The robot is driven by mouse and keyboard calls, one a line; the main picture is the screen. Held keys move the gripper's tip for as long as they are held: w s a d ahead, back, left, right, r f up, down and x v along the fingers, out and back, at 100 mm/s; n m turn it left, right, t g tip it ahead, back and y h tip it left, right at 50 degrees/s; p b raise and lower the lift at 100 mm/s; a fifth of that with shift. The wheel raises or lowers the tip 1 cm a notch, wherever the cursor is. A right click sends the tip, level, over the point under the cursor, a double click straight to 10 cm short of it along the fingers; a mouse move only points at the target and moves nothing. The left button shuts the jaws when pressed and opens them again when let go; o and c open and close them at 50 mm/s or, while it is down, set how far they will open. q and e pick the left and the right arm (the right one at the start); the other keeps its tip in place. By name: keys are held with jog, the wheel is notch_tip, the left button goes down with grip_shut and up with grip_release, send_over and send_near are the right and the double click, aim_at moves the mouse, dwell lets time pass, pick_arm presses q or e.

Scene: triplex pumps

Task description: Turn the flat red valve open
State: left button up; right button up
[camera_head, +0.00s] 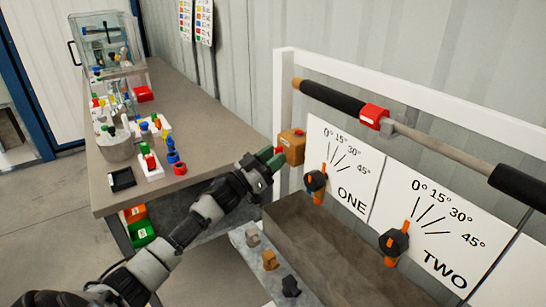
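My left gripper (268,164) reaches in from the lower left, its dark green fingertips close beside an orange-brown box (293,147) on the white frame. A small red part (279,151) shows between the fingertips and this box; I cannot tell whether the fingers touch it or how far apart they are. A red block (373,116) sits on the horizontal pipe, next to a black sleeve. I cannot tell for sure which red part is the flat valve. My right gripper is not in view.
Panels marked ONE (345,165) and TWO (425,225) carry angle scales and black knobs with orange pointers. A brown block (335,255) lies below them. A table (205,120) with coloured parts stands at left. Several small knobs lie on a grey strip (262,270).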

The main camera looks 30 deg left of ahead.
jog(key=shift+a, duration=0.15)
pick_arm(q)
jog(key=shift+c, duration=1)
grip_shut()
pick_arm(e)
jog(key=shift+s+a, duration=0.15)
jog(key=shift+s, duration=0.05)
pick_arm(q)
jog(key=shift+m+h, duration=0.4)
jog(key=shift+m, duration=0.1)
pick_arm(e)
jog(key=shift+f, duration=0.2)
pick_arm(q)
jog(key=shift+a+m+g+h+b, duration=0.1)
jog(key=shift+m+g+h+b, duration=0.85)
jog(key=shift+m, duration=2.6)
jog(key=shift+d+m+g+h+b, duration=0.1)
jog(key=shift+m+g+h, duration=0.15)
jog(key=shift+m+g, duration=2.4)
jog(key=shift+a+m+g+h+b, duration=0.1)
jog(key=shift+m+g+h+b, duration=0.4)
jog(key=shift+m, duration=4)
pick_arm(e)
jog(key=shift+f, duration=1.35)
